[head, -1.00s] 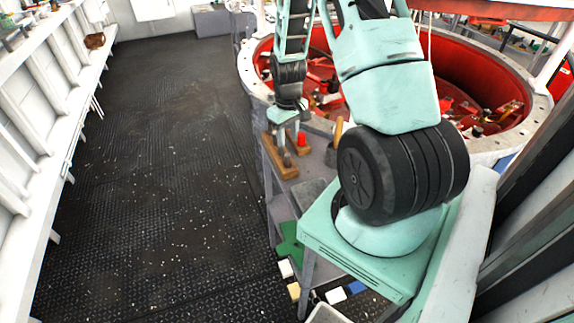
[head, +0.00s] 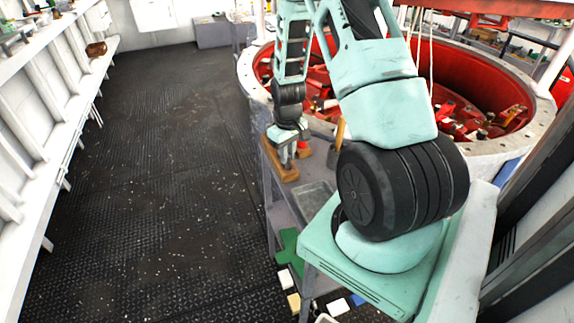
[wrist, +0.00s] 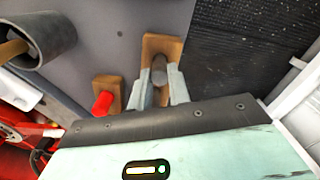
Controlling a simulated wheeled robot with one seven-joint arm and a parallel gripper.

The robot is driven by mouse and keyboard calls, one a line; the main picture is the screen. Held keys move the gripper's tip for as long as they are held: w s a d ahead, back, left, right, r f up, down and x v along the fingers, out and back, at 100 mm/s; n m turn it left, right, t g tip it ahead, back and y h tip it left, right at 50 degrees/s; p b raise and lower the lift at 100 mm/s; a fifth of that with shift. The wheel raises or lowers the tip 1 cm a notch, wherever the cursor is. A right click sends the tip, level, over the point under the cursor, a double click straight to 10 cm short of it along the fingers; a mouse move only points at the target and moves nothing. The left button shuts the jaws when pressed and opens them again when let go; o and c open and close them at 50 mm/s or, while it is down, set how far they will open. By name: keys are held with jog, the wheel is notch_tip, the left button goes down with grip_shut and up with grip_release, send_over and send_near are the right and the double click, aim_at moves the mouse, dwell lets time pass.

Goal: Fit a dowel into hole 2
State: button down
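A grey-brown dowel (wrist: 159,70) stands at a wooden block (wrist: 160,42) in the wrist view. The same block (head: 284,173) lies on the grey cart top in the head view. My gripper (wrist: 160,82) has its two pale fingers down on either side of the dowel. Whether the fingers press on it or leave a thin gap cannot be told. In the head view my gripper (head: 287,160) is low over the block and partly hides it. The holes and the dowel's lower end are not clearly visible. No hole number can be read.
A red peg (wrist: 103,103) stands on a smaller wooden block (wrist: 108,84) beside my gripper. A grey cup (wrist: 42,40) holding a wooden handle is at the upper left of the wrist view. A grey tray (head: 315,198) sits on the cart's near part. Dark floor is left of it.

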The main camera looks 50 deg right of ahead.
jog(key=shift+r, duration=0.25)
jog(key=shift+r+p, duration=2.1)
jog(key=shift+r, duration=0.4)
dwell(0.5)
